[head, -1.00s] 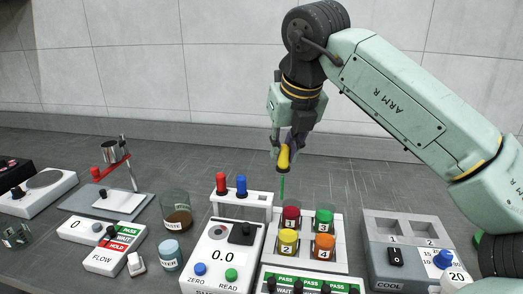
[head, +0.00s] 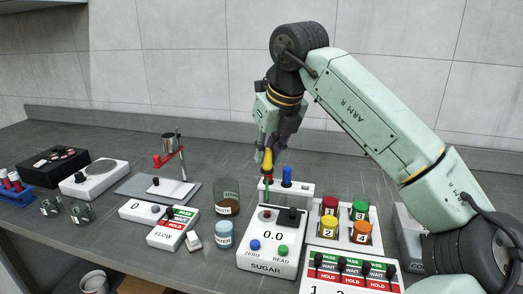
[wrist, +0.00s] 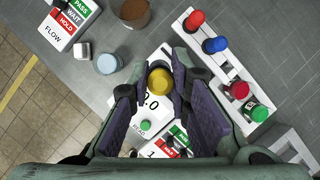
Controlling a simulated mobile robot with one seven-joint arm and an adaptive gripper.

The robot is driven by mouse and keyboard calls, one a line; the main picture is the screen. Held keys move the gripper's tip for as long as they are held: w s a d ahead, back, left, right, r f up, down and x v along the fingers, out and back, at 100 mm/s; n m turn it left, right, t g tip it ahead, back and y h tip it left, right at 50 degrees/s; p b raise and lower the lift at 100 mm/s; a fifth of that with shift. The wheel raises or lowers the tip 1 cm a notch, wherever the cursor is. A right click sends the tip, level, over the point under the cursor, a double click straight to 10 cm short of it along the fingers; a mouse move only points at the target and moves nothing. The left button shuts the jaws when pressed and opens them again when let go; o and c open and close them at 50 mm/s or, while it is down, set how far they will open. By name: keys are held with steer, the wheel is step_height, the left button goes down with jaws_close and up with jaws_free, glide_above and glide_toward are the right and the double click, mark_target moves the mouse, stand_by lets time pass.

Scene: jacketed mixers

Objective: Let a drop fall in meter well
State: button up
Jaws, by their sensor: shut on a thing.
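My gripper (head: 268,149) is shut on a dropper with a yellow bulb (head: 267,160) and a thin green stem pointing down. In the wrist view the yellow bulb (wrist: 159,82) sits between the purple pads. The white sugar meter (head: 255,262) reads 0.0 and has a blue ZERO button and a green READ button. Its small round well (head: 265,215) is on the top left, beside a dark block (head: 292,215). The dropper hangs over the back of the meter, near the well. I cannot tell whether the tip is exactly above it; the wrist view hides the well.
A rack behind the meter holds a red and a blue-capped item (head: 287,177). Several numbered coloured vials (head: 361,231) stand to the right. A water cup (head: 224,234), a brown-filled beaker (head: 228,190) and a flow panel (head: 150,213) are left. A pass/wait/hold panel (head: 350,272) is in front.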

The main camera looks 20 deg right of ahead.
steer(key=shift+f+b, duration=0.4)
steer(key=shift+f, duration=0.15)
steer(key=shift+f+b, duration=1.15)
steer(key=shift+f, duration=0.6)
stand_by(0.7)
steer(key=shift+r+p, duration=2.15)
steer(key=shift+r, duration=0.9)
steer(key=shift+d, duration=0.15)
